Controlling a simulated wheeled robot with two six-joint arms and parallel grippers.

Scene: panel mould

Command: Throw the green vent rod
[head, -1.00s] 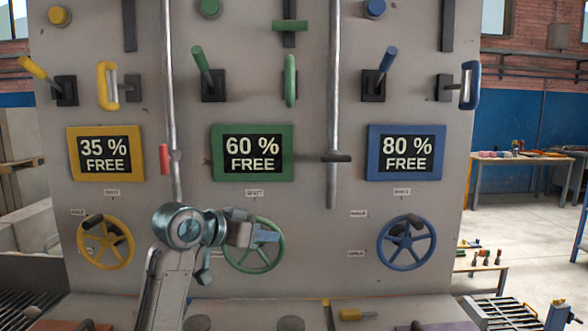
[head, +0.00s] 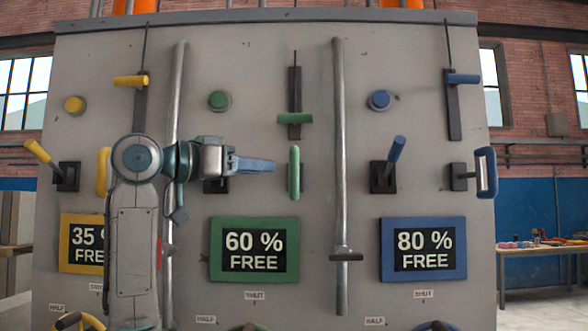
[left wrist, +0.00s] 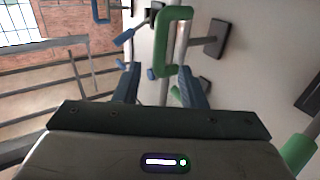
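No label that I can read marks the vent rod. A green crossbar (head: 295,118) sits on a dark upright slot with a thin rod rising above it. Below it is a green upright loop handle (head: 294,172); in the left wrist view the loop (left wrist: 175,42) stands beyond and between my fingertips. My left gripper (head: 262,165) points right, open and empty, just short of the loop and lower than the crossbar. It hides most of the green lever. A green bar end (left wrist: 300,150) shows near the panel in the left wrist view. My right gripper is out of view.
Two tall grey poles (head: 340,190) run up the panel either side of the green column. A blue lever (head: 392,150) and a blue loop (head: 486,172) are to the right. A yellow crossbar (head: 130,81) and yellow lever (head: 38,150) are to the left. A green-framed sign (head: 254,250) is below.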

